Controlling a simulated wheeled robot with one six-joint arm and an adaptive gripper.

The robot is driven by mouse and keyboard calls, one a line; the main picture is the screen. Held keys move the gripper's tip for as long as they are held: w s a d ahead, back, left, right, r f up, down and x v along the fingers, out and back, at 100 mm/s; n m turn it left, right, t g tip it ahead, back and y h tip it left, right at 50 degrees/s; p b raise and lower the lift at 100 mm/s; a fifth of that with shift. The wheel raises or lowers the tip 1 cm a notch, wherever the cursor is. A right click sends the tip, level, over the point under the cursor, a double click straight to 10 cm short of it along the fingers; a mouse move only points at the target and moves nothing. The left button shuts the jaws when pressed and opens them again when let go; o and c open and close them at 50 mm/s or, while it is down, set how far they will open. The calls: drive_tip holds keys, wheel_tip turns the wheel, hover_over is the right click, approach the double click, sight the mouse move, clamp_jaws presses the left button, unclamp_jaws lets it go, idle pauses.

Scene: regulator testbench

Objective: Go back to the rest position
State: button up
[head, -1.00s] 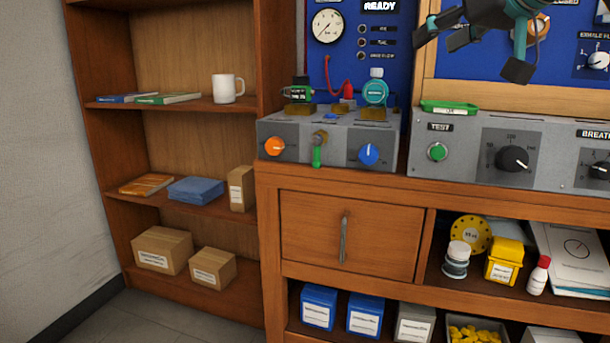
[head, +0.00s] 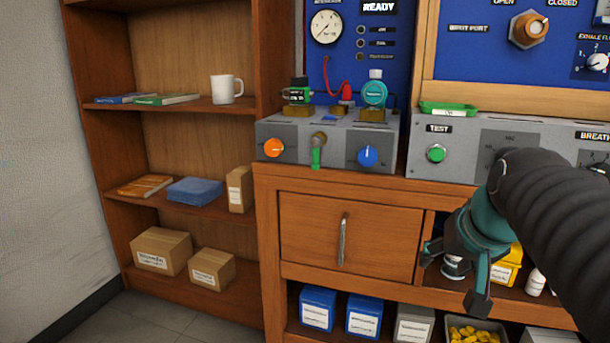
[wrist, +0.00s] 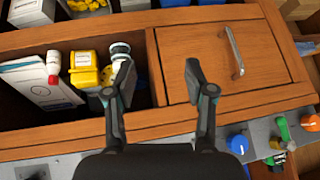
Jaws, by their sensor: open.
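My gripper (head: 455,275) hangs low at the right of the head view, in front of the bench's open shelf, on my dark arm. Its fingers are apart and nothing is between them. In the wrist view my gripper (wrist: 158,85) is open and empty, over the bench front (wrist: 150,130) between the open shelf and the closed drawer (wrist: 200,35). In the head view my arm hides part of the right test panel and some of the shelf's contents.
The bench (head: 290,185) carries a grey panel with an orange knob (head: 274,147), a blue knob (head: 368,155) and a green lever (head: 316,155). A green tray (head: 448,108) sits on the right panel. A bookcase (head: 180,205) stands left. Grey floor (head: 120,310) shows at lower left.

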drive_tip(key=s+a+f+n, duration=0.1)
drive_tip(key=s+a+f, duration=0.2)
drive_tip(key=s+f, duration=0.3)
drive_tip(key=s+a+f+n+g, duration=0.1)
drive_tip(key=s+a+f+n, duration=0.1)
drive_tip(key=s+f, duration=0.4)
drive_tip(key=shift+a+f+p, duration=0.2)
drive_tip(key=shift+a+p, duration=0.1)
drive_tip(key=shift+a, duration=0.55)
idle(0.9)
